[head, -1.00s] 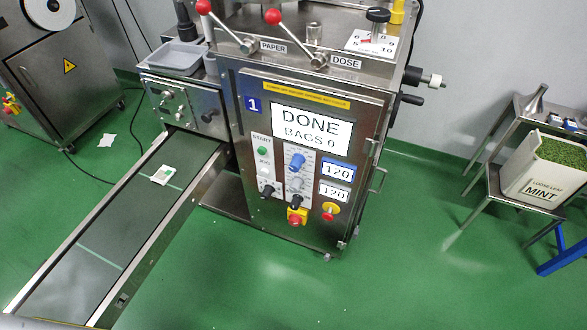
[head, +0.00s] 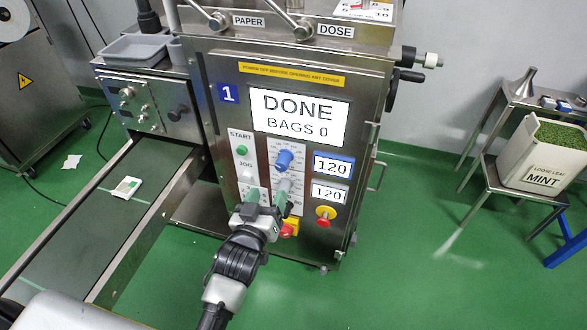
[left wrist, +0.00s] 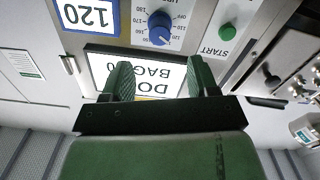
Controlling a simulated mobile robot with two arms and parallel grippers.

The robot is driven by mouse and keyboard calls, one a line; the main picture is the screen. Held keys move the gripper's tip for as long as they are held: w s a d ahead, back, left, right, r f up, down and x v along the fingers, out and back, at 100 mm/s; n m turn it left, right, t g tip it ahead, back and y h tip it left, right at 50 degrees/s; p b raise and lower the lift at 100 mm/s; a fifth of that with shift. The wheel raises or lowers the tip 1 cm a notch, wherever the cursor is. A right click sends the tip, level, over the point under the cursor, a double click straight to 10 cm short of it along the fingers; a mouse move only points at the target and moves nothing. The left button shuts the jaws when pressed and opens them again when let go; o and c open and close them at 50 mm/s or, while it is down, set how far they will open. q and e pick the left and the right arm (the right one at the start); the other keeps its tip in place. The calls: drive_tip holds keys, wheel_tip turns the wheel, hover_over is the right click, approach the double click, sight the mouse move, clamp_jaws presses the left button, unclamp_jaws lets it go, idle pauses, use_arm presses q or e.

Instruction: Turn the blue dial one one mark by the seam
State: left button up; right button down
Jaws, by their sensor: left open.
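The blue dial (head: 285,160) is on the front panel of the machine (head: 330,230), below the screen and on a white scale plate. In the left wrist view the blue dial (left wrist: 160,27) appears upside down with its numbered scale, beyond the fingertips and not between them. My left gripper (head: 267,197) is open and empty, in front of the panel below the blue dial. Its two green fingers are spread in the left wrist view (left wrist: 161,80). It hides part of the lower knobs. My right gripper is not in view.
The screen (head: 299,117) reads DONE, BAGS 0. Beside the dial are a blue-framed 120 display (head: 332,167) and a green start button (head: 242,150). A conveyor (head: 95,235) with a packet lies left.

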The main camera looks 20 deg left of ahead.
sight(280, 168)
use_arm(q)
drive_tip(key=w, duration=0.9)
drive_tip(key=shift+w+d+r+b, duration=0.15)
drive_tip(key=shift+b, duration=0.25)
drive_tip(key=shift+w, duration=0.75)
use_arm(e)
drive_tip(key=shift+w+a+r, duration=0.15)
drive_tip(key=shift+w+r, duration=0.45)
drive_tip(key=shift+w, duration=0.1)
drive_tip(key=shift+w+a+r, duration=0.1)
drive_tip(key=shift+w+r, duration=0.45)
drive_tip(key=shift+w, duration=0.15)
use_arm(q)
drive_tip(key=shift+c, duration=0.2)
drive_tip(key=c, duration=0.9)
drive_tip(key=m+p, duration=0.2)
drive_tip(key=m, duration=0.2)
drive_tip(key=shift+m+p, duration=0.35)
drive_tip(key=shift+m, duration=0.65)
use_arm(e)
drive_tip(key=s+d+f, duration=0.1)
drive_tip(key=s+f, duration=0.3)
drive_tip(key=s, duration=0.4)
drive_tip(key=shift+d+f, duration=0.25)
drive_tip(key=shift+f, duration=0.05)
